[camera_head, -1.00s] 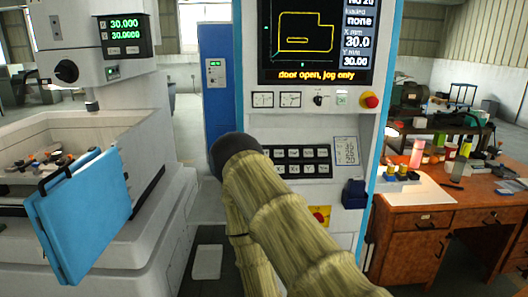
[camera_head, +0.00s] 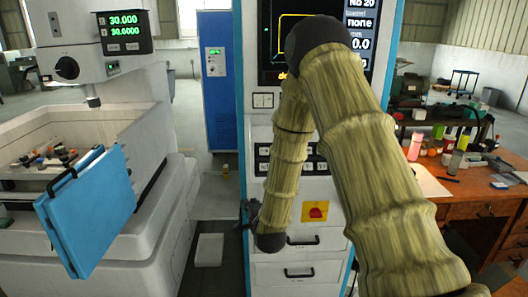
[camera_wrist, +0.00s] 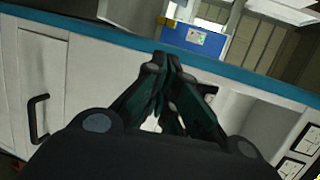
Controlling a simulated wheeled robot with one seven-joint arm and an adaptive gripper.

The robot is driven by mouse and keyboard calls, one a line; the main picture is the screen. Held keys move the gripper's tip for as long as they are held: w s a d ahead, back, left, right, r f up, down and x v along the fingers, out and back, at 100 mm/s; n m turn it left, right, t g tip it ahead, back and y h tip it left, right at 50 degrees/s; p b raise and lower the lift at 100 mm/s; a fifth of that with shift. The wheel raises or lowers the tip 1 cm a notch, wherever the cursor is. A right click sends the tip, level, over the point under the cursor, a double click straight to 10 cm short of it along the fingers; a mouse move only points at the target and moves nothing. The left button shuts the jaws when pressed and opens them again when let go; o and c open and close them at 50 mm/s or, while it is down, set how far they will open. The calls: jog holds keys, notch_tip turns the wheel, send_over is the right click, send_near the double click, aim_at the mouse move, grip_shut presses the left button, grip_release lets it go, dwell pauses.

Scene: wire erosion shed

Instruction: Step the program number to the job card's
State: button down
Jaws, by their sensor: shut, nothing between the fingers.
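The control cabinet (camera_head: 315,188) stands in the middle of the head view. Its screen (camera_head: 270,40) shows "No 20" and "none" at the top right; my arm covers much of it. No job card can be made out now. In the wrist view my gripper (camera_wrist: 166,66) is shut and empty, its fingertips together in front of white panelling with a blue edge. In the head view the fingertips cannot be made out.
A blue door panel (camera_head: 92,212) hangs by the machine at the left. A blue cabinet (camera_head: 218,90) stands behind. A red and yellow switch (camera_head: 315,211) and drawers sit below the keypad. A cluttered wooden desk (camera_head: 480,205) is at the right. The wrist view shows a black handle (camera_wrist: 37,120).

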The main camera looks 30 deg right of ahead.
aim_at(262, 149)
jog(key=w+d+r+m+t+h+p, duration=0.1)
jog(key=w+d+r+m, duration=0.1)
jog(key=r, duration=0.7)
jog(key=w+d+r+m+t+h+p, duration=0.1)
jog(key=d+r+m, duration=0.4)
jog(key=r, duration=0.5)
jog(key=shift+w+d+r+m+t+h, duration=0.2)
jog(key=shift+w+m+t+h, duration=0.25)
jog(key=shift+t+h, duration=0.3)
jog(key=shift+w+f, duration=0.1)
jog(key=shift+f, duration=0.05)
jog(key=shift+w+d+f+b, duration=0.45)
jog(key=shift+w+d+f, duration=0.15)
jog(key=shift+w+f, duration=0.35)
jog(key=shift+w+d+f+b, duration=0.45)
jog(key=shift+w+d+f, duration=0.25)
jog(key=shift+w, duration=0.3)
jog(key=shift+w+d+f+b, duration=0.45)
jog(key=shift+w+d+f, duration=0.1)
jog(key=shift+w+f, duration=0.4)
jog(key=shift+w, duration=0.1)
